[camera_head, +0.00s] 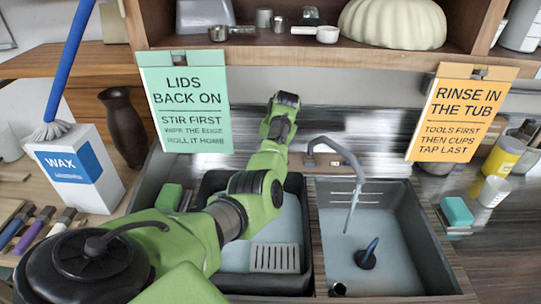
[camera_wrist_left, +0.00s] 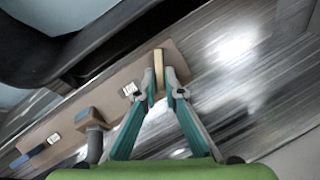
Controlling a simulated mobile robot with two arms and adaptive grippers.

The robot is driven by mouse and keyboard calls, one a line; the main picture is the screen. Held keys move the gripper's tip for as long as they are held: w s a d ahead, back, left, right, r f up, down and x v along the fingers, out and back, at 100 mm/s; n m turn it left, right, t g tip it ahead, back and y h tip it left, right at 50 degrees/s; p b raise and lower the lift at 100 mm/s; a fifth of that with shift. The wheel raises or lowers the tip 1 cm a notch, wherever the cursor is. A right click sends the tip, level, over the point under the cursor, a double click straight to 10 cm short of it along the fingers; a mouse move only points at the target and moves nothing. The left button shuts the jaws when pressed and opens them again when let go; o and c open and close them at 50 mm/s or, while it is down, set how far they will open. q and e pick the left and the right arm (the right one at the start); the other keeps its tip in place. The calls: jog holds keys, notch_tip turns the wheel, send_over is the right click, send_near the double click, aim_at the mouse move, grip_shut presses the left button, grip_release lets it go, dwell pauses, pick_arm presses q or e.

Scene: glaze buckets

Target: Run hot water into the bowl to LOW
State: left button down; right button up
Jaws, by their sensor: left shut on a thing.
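My left gripper (camera_wrist_left: 163,82) is closed on an upright tan lever (camera_wrist_left: 158,68) on the brown tap strip in the left wrist view. In the head view my left arm reaches over the left basin and its gripper is hidden. The grey tap spout (camera_head: 345,157) curves over the right basin (camera_head: 425,235). A thin pale line drops from the spout into this basin; I cannot tell whether it is water. Short lines mark the basin's back wall, too small to read. A dark blue-handled object (camera_head: 367,255) stands on its pale blue floor. My right gripper is out of view.
The left basin (camera_head: 308,215) holds a slotted grey piece (camera_head: 275,257). A green sponge (camera_head: 170,197) and a teal block (camera_head: 457,211) lie beside the basins. A WAX box (camera_head: 80,170) and brown vase (camera_head: 123,125) stand left. Two signs hang from the shelf above.

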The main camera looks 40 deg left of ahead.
pick_arm(q)
jog(key=shift+f, duration=0.1)
jog(key=c, duration=2.1)
grip_release()
jog(key=shift+c, duration=0.2)
jog(key=v, duration=0.7)
jog(key=shift+r, duration=0.25)
jog(key=shift+d, duration=0.1)
